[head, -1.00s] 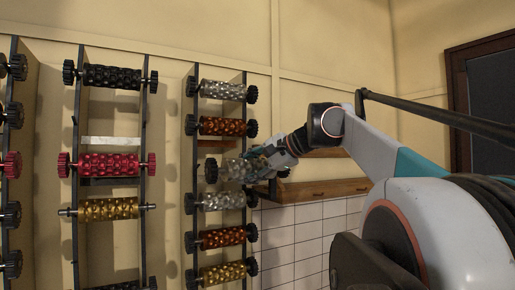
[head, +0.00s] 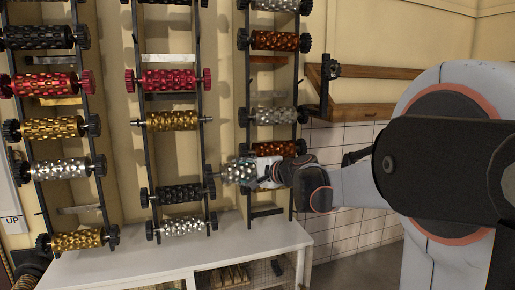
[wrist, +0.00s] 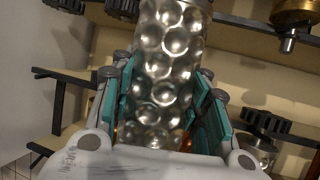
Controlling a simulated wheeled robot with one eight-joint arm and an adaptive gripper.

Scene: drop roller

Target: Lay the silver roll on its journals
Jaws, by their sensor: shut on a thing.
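The silver roll (head: 240,172), with a dimpled shiny surface, is held in the air in front of the racks, roughly level, between the middle and right racks. A dark gear shows at its left end in the head view. My gripper (head: 268,172) is shut on it from the right. In the wrist view the silver roll (wrist: 170,60) stands between the teal finger pads of my gripper (wrist: 168,115). The roll's far end is cut off by the top of the picture. Its right end is hidden by my gripper in the head view.
The middle rack (head: 148,130) holds red, gold, black and silver rolls, with a gap between gold and black. The right rack (head: 243,80) has a gap below its copper roll (head: 275,40). A grey bench (head: 130,268) stands below. Wooden shelves (head: 360,112) are at right.

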